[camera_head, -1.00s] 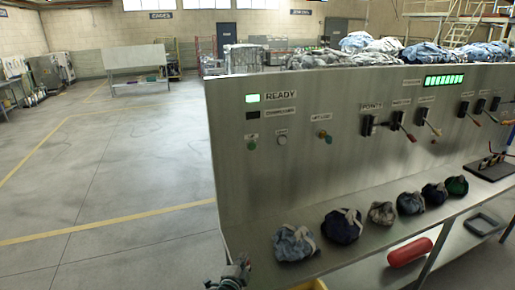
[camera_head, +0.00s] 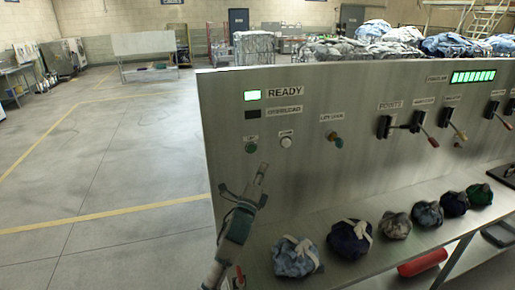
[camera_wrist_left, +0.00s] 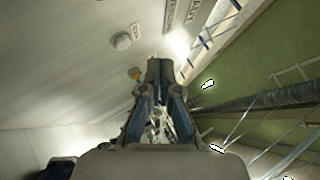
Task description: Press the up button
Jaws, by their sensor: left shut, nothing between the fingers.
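The up button (camera_head: 251,147) is a small green round button under a small label, at the left of the grey metal panel. A white button (camera_head: 286,142) is just to its right. My left gripper (camera_head: 263,168) is in front of the panel, a little below and right of the up button, fingers pointing up. It is shut and empty; a gap to the button shows in the head view. In the left wrist view the shut fingertips (camera_wrist_left: 159,63) point toward the panel, and a white round button (camera_wrist_left: 122,41) shows left of them. I cannot make out the green button there. My right gripper is not in view.
A green READY light (camera_head: 251,95) glows above the buttons. Several cloth bundles (camera_head: 349,240) lie on the shelf below. The floor left of the panel is clear.

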